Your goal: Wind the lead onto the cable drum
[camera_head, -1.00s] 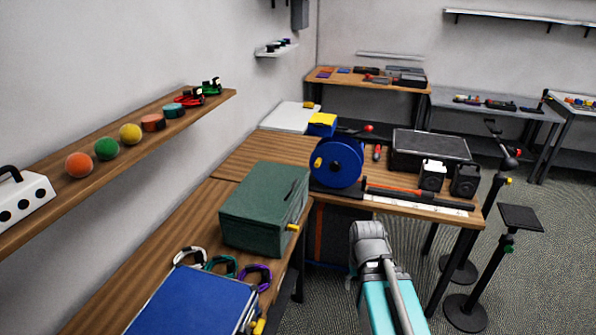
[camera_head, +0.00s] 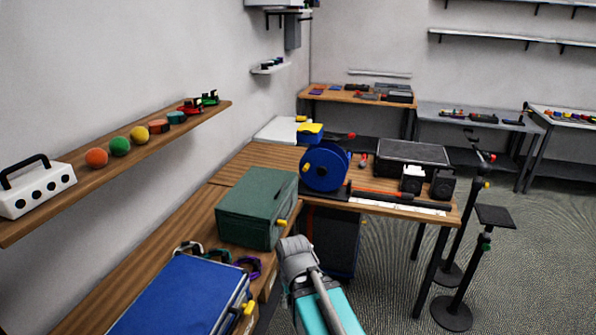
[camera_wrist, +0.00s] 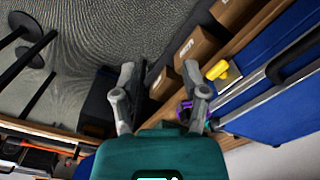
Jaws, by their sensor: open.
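The cable drum (camera_head: 332,166) is blue with a yellow knob and stands upright on the wooden bench, beyond the green box. I cannot pick out for certain which item is the lead. Cable-like loops lie between the green box and the blue case; a purple loop (camera_head: 249,268) shows, with others partly hidden. In the wrist view, my gripper (camera_wrist: 160,103) has its two grey fingers spread wide with nothing between them. A purple loop (camera_wrist: 185,108) shows beside the right finger, apparently below it.
The green box (camera_head: 258,207) and blue case (camera_head: 180,298) crowd the near bench. A red-and-black rod (camera_head: 390,197), two dark-bodied units and a grey case (camera_head: 410,153) lie right of the drum. Black stands (camera_head: 470,265) stand on the floor at right. Floor between is open.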

